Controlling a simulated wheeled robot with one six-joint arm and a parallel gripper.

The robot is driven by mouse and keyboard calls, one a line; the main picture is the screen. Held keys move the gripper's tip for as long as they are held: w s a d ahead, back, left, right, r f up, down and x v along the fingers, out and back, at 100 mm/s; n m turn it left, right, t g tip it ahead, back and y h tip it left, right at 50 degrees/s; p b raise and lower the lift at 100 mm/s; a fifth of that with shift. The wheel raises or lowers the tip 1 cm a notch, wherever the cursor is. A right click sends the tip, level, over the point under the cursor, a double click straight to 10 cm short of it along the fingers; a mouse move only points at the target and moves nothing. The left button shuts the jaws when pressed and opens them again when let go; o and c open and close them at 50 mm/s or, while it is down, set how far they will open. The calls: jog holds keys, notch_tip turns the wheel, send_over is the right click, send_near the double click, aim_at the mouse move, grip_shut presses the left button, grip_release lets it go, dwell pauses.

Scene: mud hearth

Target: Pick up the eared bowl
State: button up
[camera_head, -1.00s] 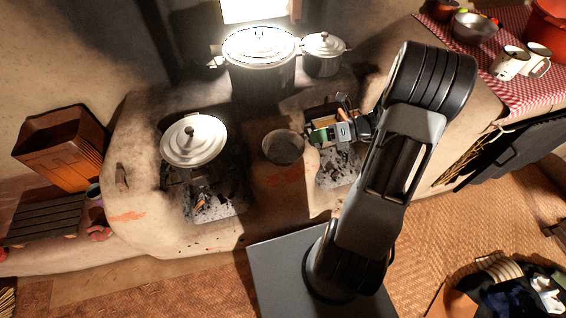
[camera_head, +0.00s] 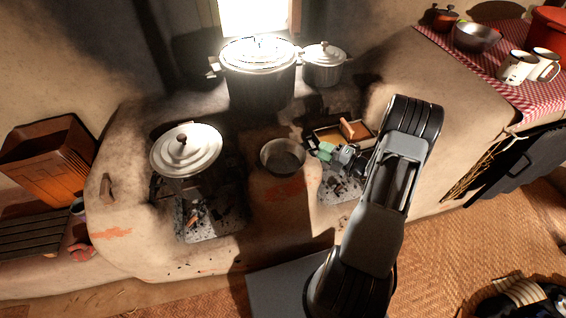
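A small round grey bowl (camera_head: 283,157) sits on the mud hearth between the two fire openings. It is the likeliest eared bowl, but I cannot make out its ears clearly. My gripper (camera_head: 318,150) is just right of the bowl, with its green-tipped fingers pointing left towards it. A small gap seems to show between fingers and rim. Whether the fingers are apart or closed is too small to tell. Nothing is visibly held.
A lidded pan (camera_head: 187,150) stands on the left fire opening. A large steaming pot (camera_head: 258,80) and a smaller lidded pot (camera_head: 324,66) stand behind. A tray with a wooden-handled item (camera_head: 340,133) lies behind my gripper. A metal bowl (camera_head: 476,37) and mugs (camera_head: 517,67) are on the checked cloth.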

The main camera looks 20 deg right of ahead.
jog(key=shift+b+x, duration=0.9)
jog(key=shift+x, duration=1.95)
jog(key=shift+s+a+f, duration=0.1)
jog(key=shift+c, duration=0.4)
grip_shut()
